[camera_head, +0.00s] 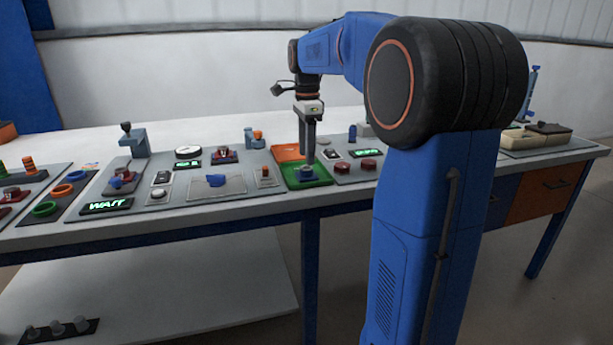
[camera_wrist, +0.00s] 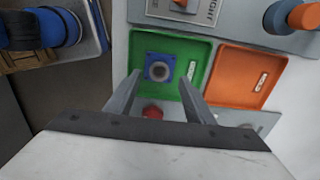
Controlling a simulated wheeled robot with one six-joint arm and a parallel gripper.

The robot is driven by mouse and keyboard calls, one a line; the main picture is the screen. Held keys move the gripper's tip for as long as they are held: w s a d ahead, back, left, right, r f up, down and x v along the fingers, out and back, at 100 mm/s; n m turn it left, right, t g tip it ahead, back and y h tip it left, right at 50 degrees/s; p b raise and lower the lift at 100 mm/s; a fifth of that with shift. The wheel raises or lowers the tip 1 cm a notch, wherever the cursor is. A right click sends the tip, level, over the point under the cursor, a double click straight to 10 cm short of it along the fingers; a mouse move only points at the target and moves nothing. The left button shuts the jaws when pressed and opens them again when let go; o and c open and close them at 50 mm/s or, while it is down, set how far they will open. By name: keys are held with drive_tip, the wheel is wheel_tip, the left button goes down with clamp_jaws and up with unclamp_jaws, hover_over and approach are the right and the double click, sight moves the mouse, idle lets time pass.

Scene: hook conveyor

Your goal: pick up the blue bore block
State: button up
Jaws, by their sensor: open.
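The blue bore block (camera_wrist: 149,76) is a square blue block with a round grey bore, sitting in the green tray (camera_wrist: 202,52). In the head view the blue bore block (camera_head: 307,177) is low in the green tray (camera_head: 324,180), just under my gripper (camera_head: 308,163). In the wrist view my gripper (camera_wrist: 159,80) is open, with one fingertip to each side of the block and the block centred between and slightly beyond them. The fingers look empty. I cannot tell the exact height gap between fingertips and block.
An orange tray (camera_wrist: 243,75) adjoins the green one. Red buttons (camera_head: 369,165) stand on a panel to the right. A panel with a blue piece (camera_head: 215,181) lies to the left. A lit WAIT display (camera_head: 106,205) is at the table's front left.

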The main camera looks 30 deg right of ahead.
sight(307, 172)
drive_tip(key=shift+f, duration=2.15)
clamp_jaws()
drive_tip(key=shift+r, duration=0.1)
